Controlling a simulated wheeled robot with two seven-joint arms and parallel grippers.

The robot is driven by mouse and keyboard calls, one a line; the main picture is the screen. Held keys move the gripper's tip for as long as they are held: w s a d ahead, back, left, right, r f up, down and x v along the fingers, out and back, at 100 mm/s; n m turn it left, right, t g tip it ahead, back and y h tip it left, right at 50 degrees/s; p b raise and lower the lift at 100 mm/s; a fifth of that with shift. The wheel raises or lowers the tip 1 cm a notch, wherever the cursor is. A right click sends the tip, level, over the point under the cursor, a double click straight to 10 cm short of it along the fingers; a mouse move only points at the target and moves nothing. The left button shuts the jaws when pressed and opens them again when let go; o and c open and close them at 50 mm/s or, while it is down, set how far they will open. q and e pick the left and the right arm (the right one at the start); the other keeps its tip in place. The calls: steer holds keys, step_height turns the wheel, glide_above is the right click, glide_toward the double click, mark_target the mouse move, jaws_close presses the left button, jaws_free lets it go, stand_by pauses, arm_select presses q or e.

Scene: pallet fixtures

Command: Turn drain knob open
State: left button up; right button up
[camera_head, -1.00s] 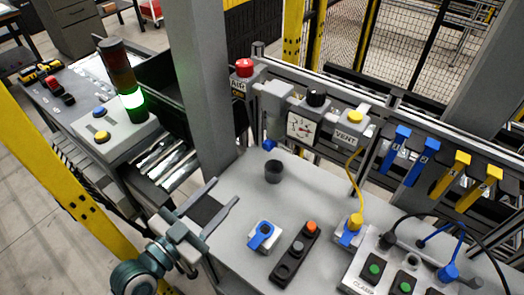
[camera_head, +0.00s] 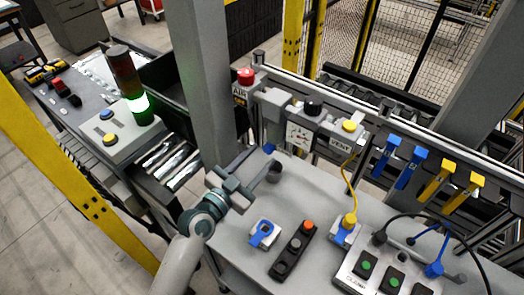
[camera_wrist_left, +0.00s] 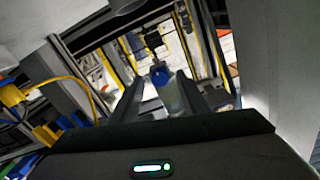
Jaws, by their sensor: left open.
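A small blue knob (camera_head: 268,149) sits low under the grey unit at the left end of the rail panel; it looks like the drain knob, though no label on it is readable. In the left wrist view a blue knob (camera_wrist_left: 160,76) shows between the two fingers, with a pale translucent part beside it. My left gripper (camera_head: 262,162) is open and empty, its fingers pointing at the knob from the front left. I cannot tell whether the fingers touch the knob. My right gripper is not in view.
A dark cup (camera_head: 274,172) stands on the grey table close to the left fingers. A round gauge (camera_head: 299,135), a red-topped AIR button (camera_head: 245,76) and a yellow VENT knob (camera_head: 349,125) are on the panel. A grey post (camera_head: 197,80) rises just left of the gripper.

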arm_select(q)
steer(key=shift+x, duration=0.9)
steer(key=shift+s, duration=0.1)
jaws_close()
